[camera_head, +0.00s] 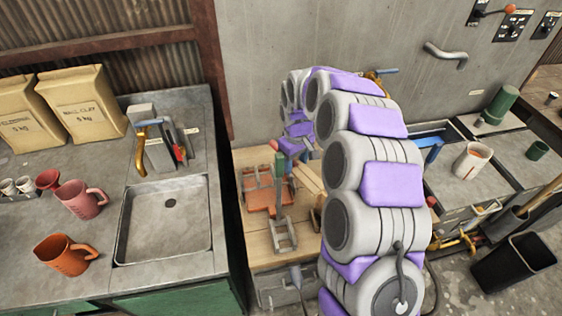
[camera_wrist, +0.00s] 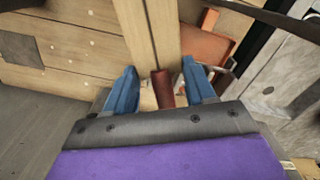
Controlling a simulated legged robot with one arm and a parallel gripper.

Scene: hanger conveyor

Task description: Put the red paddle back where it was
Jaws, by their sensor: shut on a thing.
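My gripper (camera_wrist: 160,68) has its two blue fingers on either side of a dark red, handle-like piece (camera_wrist: 163,88), which I take to be part of the red paddle. The fingers are shut on it, though the contact is hard to see. A long pale wooden board (camera_wrist: 150,35) shows just beyond the fingers in the wrist view. In the head view, the purple and grey arm reaches to the wooden bench (camera_head: 262,243) and largely hides the gripper and the held piece. A small red tip (camera_head: 273,145) shows beside the arm's end. The paddle's former place cannot be told.
An orange-red piece (camera_head: 262,196) and a green-topped upright tool (camera_head: 279,170) stand on the bench. A sink (camera_head: 165,228) with mugs lies to the left. A grey wall (camera_head: 275,60) rises behind. A black bin (camera_head: 512,262) stands at the right.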

